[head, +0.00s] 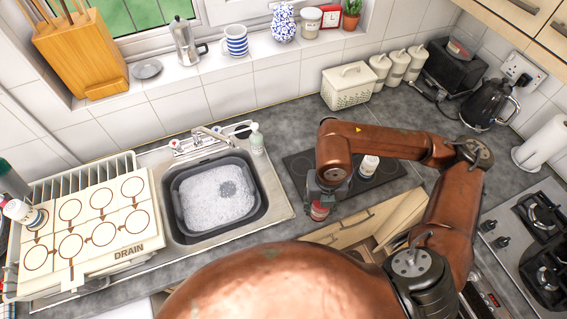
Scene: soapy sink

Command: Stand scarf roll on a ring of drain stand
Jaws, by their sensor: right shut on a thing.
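The drain stand (72,241) is a pale board marked DRAIN with several dark rings, at the left beside the sink. A small white container with a dark band and reddish detail (20,212) stands at its left edge, its base over a ring. The other rings look empty. My right gripper (321,203) points down by the front of the dark hob panel, right of the sink. It is shut on a small red roll (319,212), seemingly the scarf roll, partly hidden by the fingers. My left gripper is out of view.
The sink basin (262,196) holds foamy water, between the drain stand and my right gripper. A tap (205,132) and soap bottle (257,139) stand behind it. A white jar (369,166) stands on the dark panel (393,171) near my right arm.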

